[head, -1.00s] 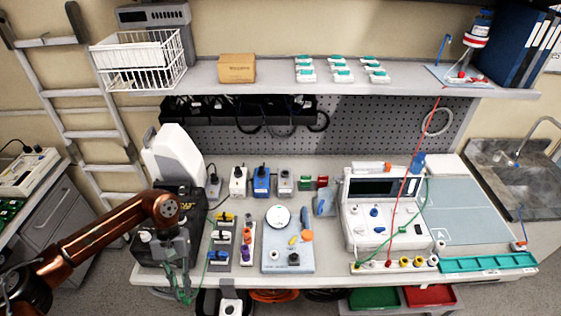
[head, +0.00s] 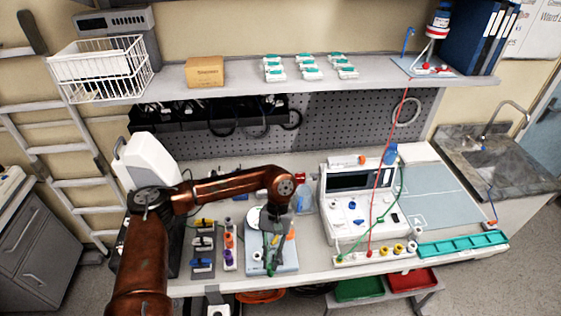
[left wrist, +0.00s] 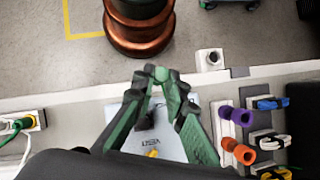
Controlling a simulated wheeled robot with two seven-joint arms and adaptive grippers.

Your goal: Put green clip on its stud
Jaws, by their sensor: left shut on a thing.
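My left gripper (head: 270,266) points down over the front of the light plate (head: 288,263) at the bench's front. In the left wrist view its fingertips (left wrist: 160,75) meet around a small green thing, which looks like the green clip; the green fingers make its outline hard to tell. A dark block (left wrist: 150,117) on the plate shows between the fingers, lower than the tips. I cannot tell which stud is the clip's. A rack left of the plate holds a blue clip (head: 202,264) with other coloured clips. My right gripper is out of view.
Purple and orange cylinders (left wrist: 238,150) stand beside the plate. The white pump unit (head: 355,207) is to the right, with red and green leads and a front strip of coloured knobs. A teal tray (head: 462,245) lies at the right front edge.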

